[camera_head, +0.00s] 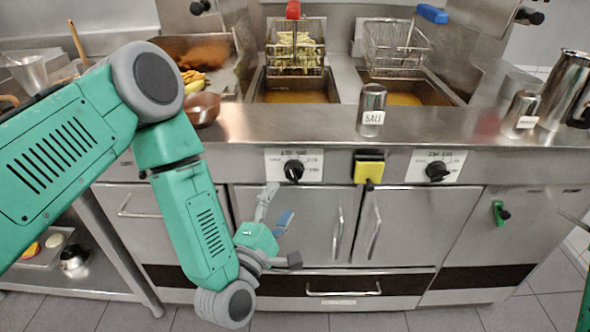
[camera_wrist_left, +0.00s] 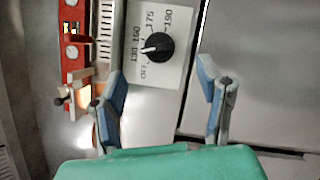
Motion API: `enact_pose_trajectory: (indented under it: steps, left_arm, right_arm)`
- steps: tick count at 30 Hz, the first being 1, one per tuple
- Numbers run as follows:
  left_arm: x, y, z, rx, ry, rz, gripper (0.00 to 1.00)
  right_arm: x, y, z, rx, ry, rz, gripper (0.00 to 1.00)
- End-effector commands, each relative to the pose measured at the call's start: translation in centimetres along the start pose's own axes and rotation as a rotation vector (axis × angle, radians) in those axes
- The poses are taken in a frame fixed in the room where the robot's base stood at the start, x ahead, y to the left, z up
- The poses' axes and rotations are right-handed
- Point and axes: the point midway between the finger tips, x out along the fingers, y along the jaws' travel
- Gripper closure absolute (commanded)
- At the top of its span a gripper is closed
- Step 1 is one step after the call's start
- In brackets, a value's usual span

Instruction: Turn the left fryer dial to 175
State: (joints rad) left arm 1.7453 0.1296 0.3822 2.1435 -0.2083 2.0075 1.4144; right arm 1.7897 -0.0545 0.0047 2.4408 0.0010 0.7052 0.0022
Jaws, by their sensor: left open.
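The left fryer dial (camera_head: 294,170) is a black knob on a white label plate on the fryer front. In the left wrist view the dial (camera_wrist_left: 157,46) has a white pointer mark facing left, close to the 130 label. The 175 label (camera_wrist_left: 150,20) is above the knob in that view. My left gripper (camera_head: 282,226) is below the dial in the head view. In the left wrist view its two blue-padded fingers (camera_wrist_left: 162,88) are spread apart and empty, with the dial beyond them, apart from both. My right gripper is out of view.
A yellow block (camera_head: 369,168) and the right dial (camera_head: 437,171) are right of the left dial. Above stand a salt shaker (camera_head: 372,100) and two fryer baskets, the left holding fries (camera_head: 296,45). Cabinet doors with handles (camera_head: 337,232) lie below.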

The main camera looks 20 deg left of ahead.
Motion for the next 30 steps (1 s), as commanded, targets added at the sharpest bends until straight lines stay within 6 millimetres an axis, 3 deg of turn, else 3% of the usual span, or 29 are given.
enact_pose_trajectory:
  steps: [6,12,25,26,30]
  left_arm:
    - [4.5,0.2,-0.1,0.002,-0.001,0.011,0.4]
    - [7.3,0.1,-0.1,0.002,0.0,0.008,0.4]
    - [8.5,0.1,0.0,0.001,0.0,0.003,0.4]
    - [8.4,0.1,0.0,0.001,0.0,0.003,0.43]
    - [8.4,0.1,0.0,0.001,0.0,0.003,0.9]
  right_arm:
    - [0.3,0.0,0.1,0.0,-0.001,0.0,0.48]
    - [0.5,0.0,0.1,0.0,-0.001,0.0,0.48]
    - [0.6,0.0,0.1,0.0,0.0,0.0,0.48]
    - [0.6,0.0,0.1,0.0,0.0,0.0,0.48]
    - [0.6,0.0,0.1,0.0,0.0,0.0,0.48]
